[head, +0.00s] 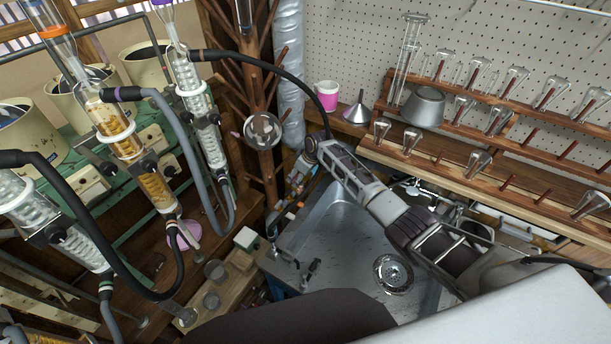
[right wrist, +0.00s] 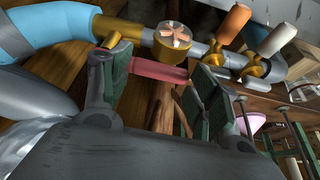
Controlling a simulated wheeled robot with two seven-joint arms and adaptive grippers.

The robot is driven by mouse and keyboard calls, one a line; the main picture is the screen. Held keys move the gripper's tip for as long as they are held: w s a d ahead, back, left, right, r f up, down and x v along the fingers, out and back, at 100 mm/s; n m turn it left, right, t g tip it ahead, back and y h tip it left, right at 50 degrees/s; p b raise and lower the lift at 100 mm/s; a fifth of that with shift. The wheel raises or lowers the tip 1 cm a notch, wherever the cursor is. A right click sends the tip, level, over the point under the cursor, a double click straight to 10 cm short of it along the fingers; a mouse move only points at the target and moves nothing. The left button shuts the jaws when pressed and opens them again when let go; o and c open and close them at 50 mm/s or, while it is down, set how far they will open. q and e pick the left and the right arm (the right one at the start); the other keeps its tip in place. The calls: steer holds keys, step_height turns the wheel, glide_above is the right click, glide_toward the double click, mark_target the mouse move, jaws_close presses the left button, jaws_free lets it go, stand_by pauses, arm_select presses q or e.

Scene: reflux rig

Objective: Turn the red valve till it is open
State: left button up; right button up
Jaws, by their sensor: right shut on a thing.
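The red valve's handle (right wrist: 150,70) shows in the right wrist view as a short pinkish-red bar. It lies between the two green-padded fingers of my right gripper (right wrist: 162,76), which is shut on it, with the pads at its two ends. The bar lies roughly crosswise in this view; how far the valve is turned I cannot tell. In the head view my right gripper (head: 302,172) is at the pipework behind the sink's left corner, and the red handle is hidden or too small there. My left gripper is not in view.
A round brass gauge (right wrist: 173,39) sits close by the red handle. An orange handle (right wrist: 235,24) and a white handle (right wrist: 277,40) stand on the same pipe. A light-blue hose (right wrist: 48,30) is at left. The metal sink (head: 335,235) lies below my right arm; glass condensers (head: 125,130) stand left.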

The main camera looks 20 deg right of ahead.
steer(key=o, duration=1.4)
steer(key=shift+a, duration=0.1)
steer(key=shift+o, duration=0.2)
steer(key=v, duration=1.2)
